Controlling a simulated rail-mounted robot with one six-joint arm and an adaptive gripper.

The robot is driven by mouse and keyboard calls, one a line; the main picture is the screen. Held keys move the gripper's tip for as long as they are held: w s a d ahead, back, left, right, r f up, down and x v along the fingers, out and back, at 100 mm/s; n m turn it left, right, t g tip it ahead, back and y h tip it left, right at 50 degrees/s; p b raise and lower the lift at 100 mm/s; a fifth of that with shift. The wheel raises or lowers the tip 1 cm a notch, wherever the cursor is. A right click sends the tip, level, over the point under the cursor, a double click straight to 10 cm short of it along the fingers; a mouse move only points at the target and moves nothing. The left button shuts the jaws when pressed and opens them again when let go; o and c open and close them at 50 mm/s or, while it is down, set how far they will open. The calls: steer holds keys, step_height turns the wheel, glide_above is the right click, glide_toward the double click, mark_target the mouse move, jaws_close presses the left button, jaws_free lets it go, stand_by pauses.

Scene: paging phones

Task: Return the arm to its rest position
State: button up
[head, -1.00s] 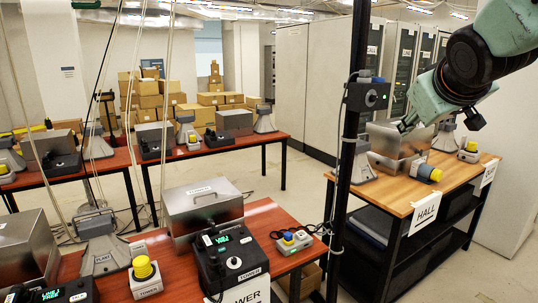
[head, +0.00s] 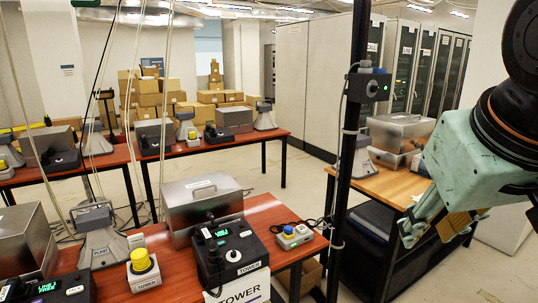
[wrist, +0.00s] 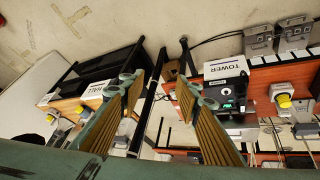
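My arm comes in from the right edge of the head view, with its pale green gripper (head: 428,230) in front of the right-hand wooden table. In the wrist view, the two ribbed fingers of my gripper (wrist: 157,84) stand apart with a clear gap between them. Nothing is held between them. Both fingers appear free of the furniture. The arm hides part of the right-hand table and its sign in the head view.
The TOWER phone (head: 232,258) and a metal case (head: 203,205) sit on the near red table. The HALL sign (wrist: 95,90) shows in the wrist view.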

steer(key=s+a+f+g, duration=0.1)
steer(key=s+a+f, duration=0.1)
steer(key=s, duration=0.4)
steer(key=s+a+f+g+y+b, duration=0.1)
steer(key=s+a+f, duration=0.2)
steer(key=s, duration=0.4)
steer(key=shift+a+f, duration=0.2)
steer(key=shift+f, duration=0.45)
